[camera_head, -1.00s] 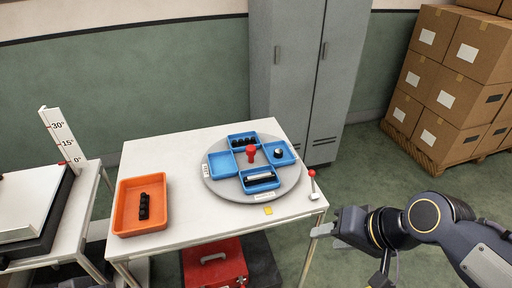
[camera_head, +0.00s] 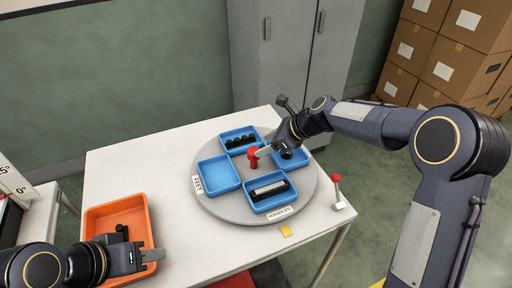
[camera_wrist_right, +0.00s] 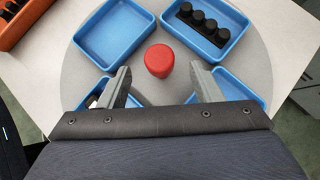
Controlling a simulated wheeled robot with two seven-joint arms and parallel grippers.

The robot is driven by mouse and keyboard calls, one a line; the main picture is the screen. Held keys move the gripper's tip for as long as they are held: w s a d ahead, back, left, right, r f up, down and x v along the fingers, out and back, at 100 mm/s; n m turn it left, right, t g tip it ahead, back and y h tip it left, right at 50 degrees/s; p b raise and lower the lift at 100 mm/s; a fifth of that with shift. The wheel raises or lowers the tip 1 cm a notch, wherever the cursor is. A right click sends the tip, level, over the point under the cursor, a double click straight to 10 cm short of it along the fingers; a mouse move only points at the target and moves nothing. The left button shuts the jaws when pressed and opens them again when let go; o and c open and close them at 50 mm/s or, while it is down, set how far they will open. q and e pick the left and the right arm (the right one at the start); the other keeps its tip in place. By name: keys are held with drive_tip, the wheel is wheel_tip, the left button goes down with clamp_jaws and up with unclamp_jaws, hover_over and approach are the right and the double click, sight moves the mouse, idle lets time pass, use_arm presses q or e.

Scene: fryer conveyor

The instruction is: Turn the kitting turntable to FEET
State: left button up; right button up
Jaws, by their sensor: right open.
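The kitting turntable (camera_head: 228,210) is a round grey disc carrying blue bins around a red knob (camera_head: 253,159). The FEET label (camera_head: 197,184) is at its left edge, beside an empty blue bin (camera_head: 218,175). The HANDLES label (camera_head: 280,213) faces the front, below a bin with a bar. A yellow mark (camera_head: 286,231) lies on the table in front. My right gripper (camera_head: 263,152) is at the knob; in the right wrist view its open fingers stand either side of the red knob (camera_wrist_right: 158,61), contact unclear. My left gripper (camera_head: 150,256) is over the orange tray; its jaws are unclear.
The orange tray (camera_head: 147,213) is at the table's left, partly hidden by my left arm. A red-topped lever (camera_head: 337,190) stands at the right edge. The back bin holds several black knobs. Cardboard boxes (camera_head: 440,70) and a grey cabinet (camera_head: 290,60) stand behind.

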sight(255, 150)
drive_tip(key=x, duration=0.6)
drive_tip(key=shift+a, duration=0.15)
drive_tip(key=shift+c, duration=0.2)
clamp_jaws()
